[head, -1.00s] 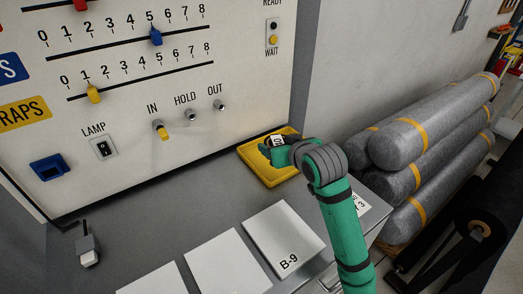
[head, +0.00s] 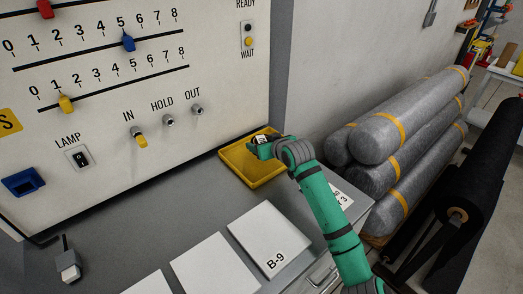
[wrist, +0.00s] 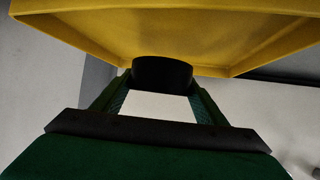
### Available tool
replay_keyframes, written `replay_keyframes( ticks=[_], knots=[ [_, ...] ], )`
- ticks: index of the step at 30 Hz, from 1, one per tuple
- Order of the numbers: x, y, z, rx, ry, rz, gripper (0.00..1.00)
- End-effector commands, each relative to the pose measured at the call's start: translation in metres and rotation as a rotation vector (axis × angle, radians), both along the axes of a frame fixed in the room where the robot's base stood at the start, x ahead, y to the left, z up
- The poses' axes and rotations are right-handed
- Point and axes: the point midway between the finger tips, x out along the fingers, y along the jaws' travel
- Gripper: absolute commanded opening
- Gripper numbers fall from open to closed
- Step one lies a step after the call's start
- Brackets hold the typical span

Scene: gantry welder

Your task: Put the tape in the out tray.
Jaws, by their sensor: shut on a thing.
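The yellow tray (head: 242,166) lies on the grey counter against the panel, near its right end. My gripper (head: 262,141) is over the back part of the tray. It is shut on the tape (head: 262,138), a small dark roll with a white marking in the head view. In the wrist view the tape (wrist: 162,74) is a black round between the two fingers, with the tray (wrist: 130,35) close by it. I cannot tell whether the tape touches the tray. Much of the tape is hidden by my gripper.
The control panel (head: 105,130) with sliders and knobs rises behind the counter. Several white cards, one marked B-9 (head: 270,238), lie in front of the tray. Grey rolls (head: 390,145) are stacked to the right, beyond the counter. The tray's front part is bare.

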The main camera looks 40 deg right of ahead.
Motion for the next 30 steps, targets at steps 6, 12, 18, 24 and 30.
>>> replay_keyframes(
  ticks=[6,12,18,24,30],
  knots=[
    [0.002,-0.002,-0.027,0.000,0.002,-0.001,0.41],
    [0.003,-0.001,-0.034,0.000,-0.001,0.001,0.41],
    [0.007,0.007,-0.036,0.002,0.000,0.012,0.41],
    [0.005,0.004,-0.035,0.000,0.000,0.007,0.85],
    [0.003,0.000,-0.034,0.000,0.000,0.002,0.85]
  ],
)
